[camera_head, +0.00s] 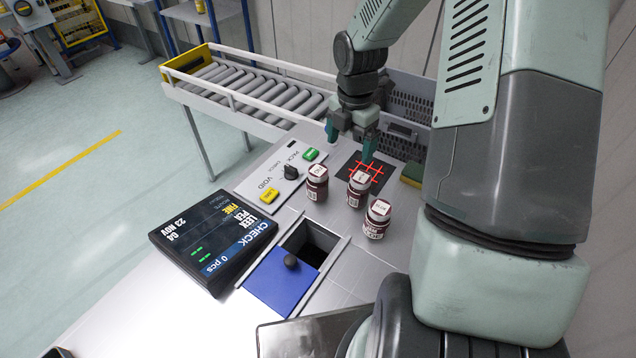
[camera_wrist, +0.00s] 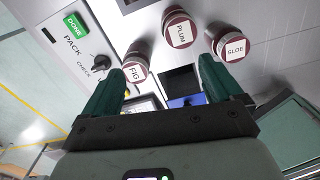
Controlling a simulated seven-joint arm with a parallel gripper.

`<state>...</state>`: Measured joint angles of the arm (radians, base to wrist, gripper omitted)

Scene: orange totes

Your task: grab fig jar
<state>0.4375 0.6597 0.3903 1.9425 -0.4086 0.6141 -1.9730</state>
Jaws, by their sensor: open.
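The fig jar (camera_wrist: 135,68) is dark red with a white-labelled lid reading FIG in the wrist view. It appears to be the leftmost jar (camera_head: 317,184) in the head view, upright beside the button panel. The plum jar (camera_wrist: 180,32) and the sloe jar (camera_wrist: 232,44) stand near it; they also show in the head view as the middle jar (camera_head: 358,190) and the front right jar (camera_head: 377,218). My gripper (camera_head: 351,142) is open and empty, above and behind the jars. In the wrist view its fingers (camera_wrist: 163,72) are spread, with the fig jar just inside the left finger.
The button panel (camera_head: 272,172) has a black knob and green and yellow buttons. A tilted screen (camera_head: 212,243) stands front left. A dark opening (camera_head: 312,246) with a blue cover (camera_head: 282,282) lies in front. A red-lined black square (camera_head: 364,172) is behind the jars; a roller conveyor (camera_head: 250,92) is at the back left.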

